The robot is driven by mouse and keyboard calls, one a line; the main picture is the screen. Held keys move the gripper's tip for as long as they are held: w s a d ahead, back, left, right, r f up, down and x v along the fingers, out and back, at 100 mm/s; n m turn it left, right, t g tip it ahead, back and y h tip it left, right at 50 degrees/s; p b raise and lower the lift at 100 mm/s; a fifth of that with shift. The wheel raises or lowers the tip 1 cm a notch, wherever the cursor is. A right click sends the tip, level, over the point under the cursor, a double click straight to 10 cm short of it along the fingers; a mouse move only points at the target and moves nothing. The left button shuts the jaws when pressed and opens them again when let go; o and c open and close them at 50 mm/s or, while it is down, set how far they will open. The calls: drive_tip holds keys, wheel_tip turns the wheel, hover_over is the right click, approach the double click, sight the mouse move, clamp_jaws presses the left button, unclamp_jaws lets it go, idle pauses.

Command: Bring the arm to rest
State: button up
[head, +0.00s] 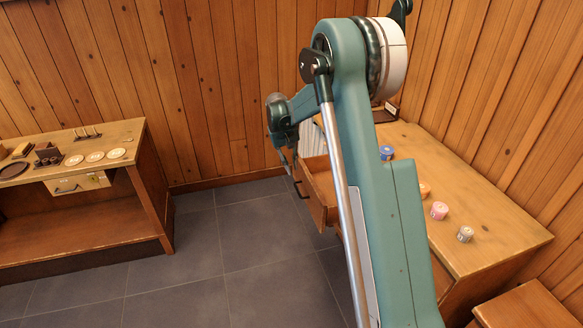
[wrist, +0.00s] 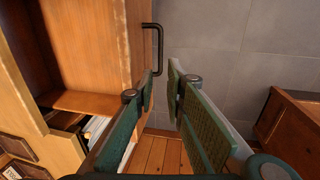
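My gripper (wrist: 161,82) is open and empty, with a clear gap between its two green-padded fingers in the wrist view. In the head view my gripper (head: 286,162) hangs low at the end of my folded teal arm, beside a pulled-out wooden drawer (head: 320,190). The drawer's dark handle (wrist: 158,45) shows just beyond the fingertips in the wrist view; I cannot tell whether they touch it. The inside of the drawer (wrist: 85,50) looks empty where it shows.
A wooden desk (head: 500,232) at the right bears a blue spool (head: 386,152), an orange one (head: 425,191), a pink one (head: 439,210) and a grey one (head: 465,234). A bench (head: 130,135) with discs (head: 95,157) stands left. Grey floor (head: 235,245) between is clear.

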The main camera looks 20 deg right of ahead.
drive_tip(key=s+a+r+t+y, duration=0.1)
drive_tip(key=s+a+r+t, duration=0.25)
drive_tip(key=s+r, duration=1.9)
drive_tip(key=s+a+t, duration=0.2)
drive_tip(key=s, duration=1.2)
drive_tip(key=s+a+f+t+y, duration=0.1)
drive_tip(key=s+a, duration=0.1)
drive_tip(key=s, duration=1.3)
drive_tip(key=shift+s+f+t, duration=0.25)
drive_tip(key=shift+s+t, duration=0.05)
drive_tip(key=shift+t, duration=0.05)
